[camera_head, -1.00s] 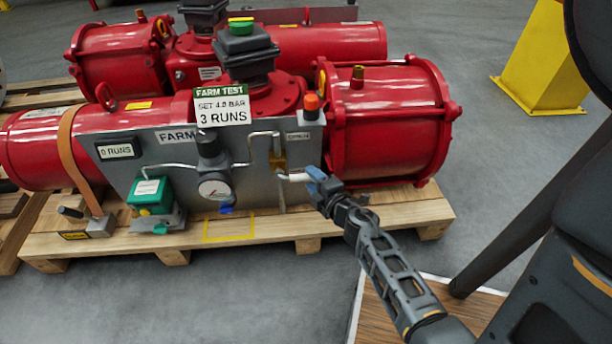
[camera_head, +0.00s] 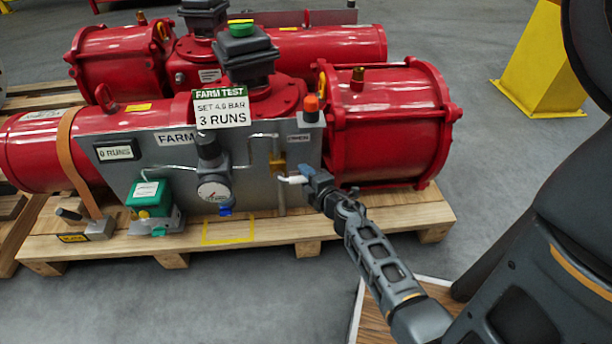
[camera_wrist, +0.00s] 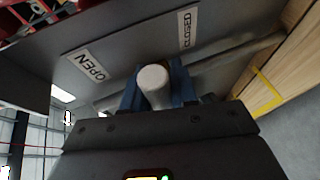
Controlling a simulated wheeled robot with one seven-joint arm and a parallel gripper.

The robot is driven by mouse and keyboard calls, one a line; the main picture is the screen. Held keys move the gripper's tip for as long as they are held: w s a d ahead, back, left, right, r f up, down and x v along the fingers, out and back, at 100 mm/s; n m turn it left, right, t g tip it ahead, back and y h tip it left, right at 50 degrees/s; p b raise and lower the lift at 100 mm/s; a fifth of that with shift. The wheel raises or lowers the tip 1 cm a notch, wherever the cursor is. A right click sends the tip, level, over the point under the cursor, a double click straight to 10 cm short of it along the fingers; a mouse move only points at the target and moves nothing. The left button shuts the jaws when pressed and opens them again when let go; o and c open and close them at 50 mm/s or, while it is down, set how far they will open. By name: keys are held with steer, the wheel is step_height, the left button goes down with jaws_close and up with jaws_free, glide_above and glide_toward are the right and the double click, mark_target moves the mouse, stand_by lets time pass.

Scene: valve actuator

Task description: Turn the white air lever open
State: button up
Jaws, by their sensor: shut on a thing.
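The white air lever (camera_head: 293,180) sticks out from a brass valve (camera_head: 277,163) at the right end of the grey panel (camera_head: 245,185). My gripper (camera_head: 313,183) is at the lever from the right, shut on it. In the wrist view the lever's rounded white end (camera_wrist: 153,78) sits between the blue fingers of my gripper (camera_wrist: 153,90). An OPEN label (camera_wrist: 86,65) is to its upper left and a CLOSED label (camera_wrist: 187,28) to its upper right. The valve body is hidden behind the lever in the wrist view.
The panel is mounted before a red actuator (camera_head: 385,120) on a wooden pallet (camera_head: 380,218). A gauge (camera_head: 213,191) and a green box (camera_head: 149,197) are left of the lever. A yellow post (camera_head: 545,65) stands at the right.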

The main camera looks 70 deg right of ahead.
jaws_close()
steer(key=shift+r+p, duration=0.1)
steer(key=shift+p, duration=0.2)
